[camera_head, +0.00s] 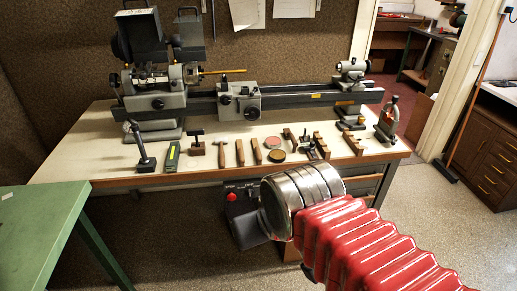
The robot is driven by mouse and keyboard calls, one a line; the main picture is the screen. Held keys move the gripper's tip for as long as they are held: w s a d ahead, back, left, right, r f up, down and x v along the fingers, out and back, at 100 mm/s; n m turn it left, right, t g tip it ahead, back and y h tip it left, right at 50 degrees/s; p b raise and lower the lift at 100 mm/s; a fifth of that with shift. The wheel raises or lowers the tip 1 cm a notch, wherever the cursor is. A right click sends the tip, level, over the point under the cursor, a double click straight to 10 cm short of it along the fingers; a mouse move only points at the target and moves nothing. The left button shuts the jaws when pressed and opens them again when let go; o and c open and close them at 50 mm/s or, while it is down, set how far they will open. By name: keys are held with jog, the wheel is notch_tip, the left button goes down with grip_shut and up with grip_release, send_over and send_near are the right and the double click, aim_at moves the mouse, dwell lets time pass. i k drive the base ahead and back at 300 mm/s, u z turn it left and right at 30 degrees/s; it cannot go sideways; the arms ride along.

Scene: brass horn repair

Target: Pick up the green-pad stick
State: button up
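A flat dark bar with a bright green-yellow strip (172,156) lies on the front left of the pale bench top. It is the only green-marked thing I see among the small tools, but it is too small to tell whether the strip is a pad. My arm, a red ribbed sleeve with a shiny metal cuff, reaches in from the lower right, in front of the bench. The cuff is right of and nearer than the bar, well apart from it.
A grey lathe (290,99) runs along the back of the bench (70,164). Left of the bar stands a small post on a block (142,150); right of it are a small stand (197,143), wooden-handled tools (240,152) and round tins (276,155). A green table (35,225) is at left.

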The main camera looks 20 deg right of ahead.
aim_at(254, 141)
jog(key=i, duration=1.6)
jog(key=u, duration=0.05)
